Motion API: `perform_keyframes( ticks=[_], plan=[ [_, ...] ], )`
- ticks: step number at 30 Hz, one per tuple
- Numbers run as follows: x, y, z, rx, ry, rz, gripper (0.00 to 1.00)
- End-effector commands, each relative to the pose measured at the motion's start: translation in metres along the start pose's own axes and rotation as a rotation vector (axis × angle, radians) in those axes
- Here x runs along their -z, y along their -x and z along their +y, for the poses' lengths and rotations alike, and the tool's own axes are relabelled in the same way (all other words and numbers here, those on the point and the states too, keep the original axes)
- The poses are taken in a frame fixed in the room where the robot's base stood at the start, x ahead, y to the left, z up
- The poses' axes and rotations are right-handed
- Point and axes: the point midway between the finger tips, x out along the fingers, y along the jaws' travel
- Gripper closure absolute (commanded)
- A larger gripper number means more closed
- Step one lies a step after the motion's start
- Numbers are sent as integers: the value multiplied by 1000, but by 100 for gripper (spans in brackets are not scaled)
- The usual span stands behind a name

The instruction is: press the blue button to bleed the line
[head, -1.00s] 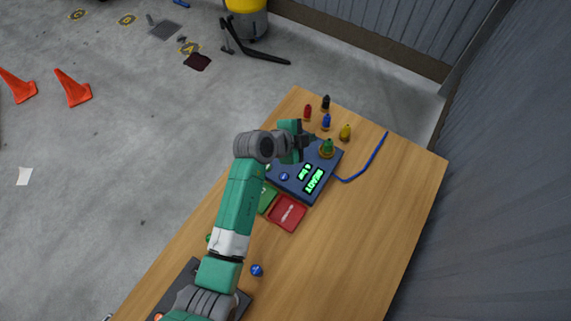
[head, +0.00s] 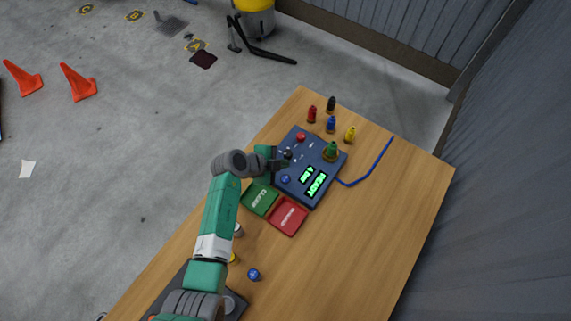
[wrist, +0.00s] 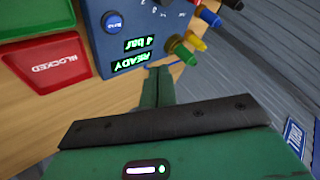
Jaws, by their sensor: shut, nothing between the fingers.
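The blue button (head: 285,179) is a round knob near the left corner of the dark blue control box (head: 325,171) on the wooden table. It also shows in the wrist view (wrist: 113,22), left of and above the fingertips. My gripper (head: 286,160) is shut and empty, over the box's left side, close to the blue button in the head picture. In the wrist view the closed fingers (wrist: 159,74) lie below the lit displays, apart from the button in the picture. The displays (head: 312,180) read READY and 4 bar.
A red button (head: 300,137) and a green-topped fitting (head: 332,150) are on the box. Several coloured bottles stand behind it. A green tray (head: 259,198) and a red tray (head: 288,215) marked BLOCKED lie in front. A blue hose (head: 373,168) curves right. The table's right side is clear.

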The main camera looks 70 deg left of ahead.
Motion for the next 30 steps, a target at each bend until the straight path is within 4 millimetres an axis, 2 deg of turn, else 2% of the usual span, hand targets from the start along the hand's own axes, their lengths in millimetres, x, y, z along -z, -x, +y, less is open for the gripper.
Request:
perform_keyframes(
  ticks=[16, 30],
  plan=[
    [-39, -54, 39, 1, 0, -1, 100],
    [-42, -58, 42, 0, 0, 0, 100]
  ],
)
